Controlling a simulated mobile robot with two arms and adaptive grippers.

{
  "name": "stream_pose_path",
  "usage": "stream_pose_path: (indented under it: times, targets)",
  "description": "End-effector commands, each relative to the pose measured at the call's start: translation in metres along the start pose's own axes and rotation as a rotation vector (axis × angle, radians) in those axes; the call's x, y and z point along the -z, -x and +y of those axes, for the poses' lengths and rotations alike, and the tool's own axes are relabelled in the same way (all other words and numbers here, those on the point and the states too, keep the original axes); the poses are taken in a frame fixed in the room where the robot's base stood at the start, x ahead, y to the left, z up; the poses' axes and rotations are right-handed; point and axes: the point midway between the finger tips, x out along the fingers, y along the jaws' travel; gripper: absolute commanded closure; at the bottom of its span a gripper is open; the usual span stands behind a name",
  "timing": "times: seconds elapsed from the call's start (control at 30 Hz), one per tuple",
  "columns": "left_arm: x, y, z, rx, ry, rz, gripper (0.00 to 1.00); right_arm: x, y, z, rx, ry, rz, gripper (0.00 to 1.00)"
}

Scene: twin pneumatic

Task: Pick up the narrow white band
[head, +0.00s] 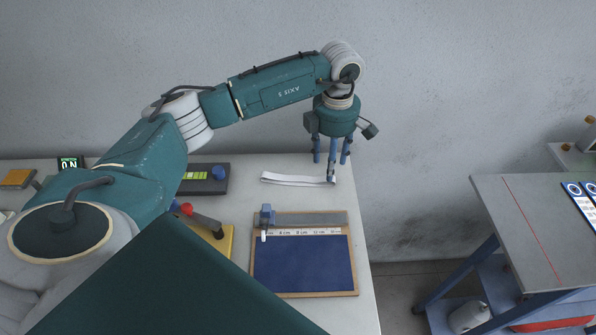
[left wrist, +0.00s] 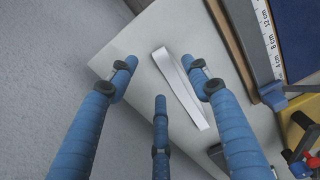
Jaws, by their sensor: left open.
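The narrow white band (head: 293,179) lies on the grey table near its back right corner, as a long thin strip. It also shows in the left wrist view (left wrist: 180,88), running diagonally between the fingers. My left gripper (head: 331,165) has three blue fingers and points down over the band's right end. In the left wrist view the fingers (left wrist: 160,75) are spread apart, with nothing held between them. I cannot tell whether a fingertip touches the band. My right gripper is not in view.
A board with a ruler and blue panel (head: 304,266) lies in front of the band. A dark device with a green display (head: 205,178) and a yellow base with a red-knobbed lever (head: 228,242) stand to the left. The table ends just right of the gripper; another table (head: 535,225) stands beyond.

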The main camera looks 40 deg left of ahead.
Motion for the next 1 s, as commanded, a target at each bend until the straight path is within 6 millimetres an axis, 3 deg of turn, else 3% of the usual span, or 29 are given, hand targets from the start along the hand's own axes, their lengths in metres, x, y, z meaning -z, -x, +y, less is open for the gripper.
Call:
stream_pose_path:
  times: [0.17, 0.3, 0.6, 0.83, 1.0]
  targets:
    - [0.004, -0.022, -0.004, 0.007, 0.000, 0.004, 0.51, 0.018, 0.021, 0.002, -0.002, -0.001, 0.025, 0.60]
    - [0.003, -0.042, -0.004, 0.004, -0.001, 0.002, 0.51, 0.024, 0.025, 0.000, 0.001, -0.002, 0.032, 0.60]
    - [0.003, -0.050, -0.003, 0.002, 0.000, 0.001, 0.51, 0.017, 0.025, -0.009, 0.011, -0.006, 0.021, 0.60]
    - [0.003, -0.049, -0.003, 0.002, 0.000, 0.001, 0.95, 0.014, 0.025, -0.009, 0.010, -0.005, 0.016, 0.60]
    - [0.003, -0.049, -0.003, 0.002, 0.000, 0.001, 0.97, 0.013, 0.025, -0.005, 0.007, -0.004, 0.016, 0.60]
